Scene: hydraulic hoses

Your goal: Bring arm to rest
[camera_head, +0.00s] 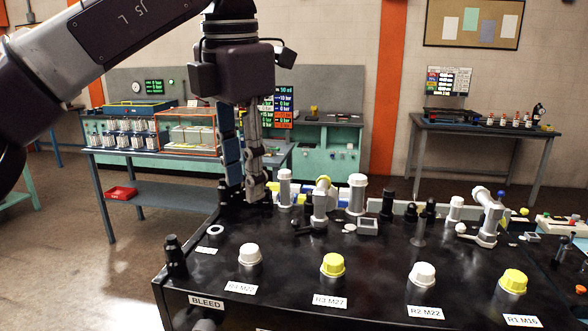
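My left arm (95,55) comes in from the upper left. My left gripper (246,200) points straight down over the back left part of the black bench (290,271). Its two fingers hang close together in this view, with a narrow gap. No held thing shows between them, but I cannot tell how far apart they are. Dark fittings stand right behind the fingertips, and I cannot tell whether they touch. My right gripper is not in view.
Capped ports stand along the bench front: a white cap (249,254), a yellow cap (333,264), another white cap (422,274) and another yellow cap (514,281). Several upright fittings crowd the back. A side table (520,131) stands behind at right.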

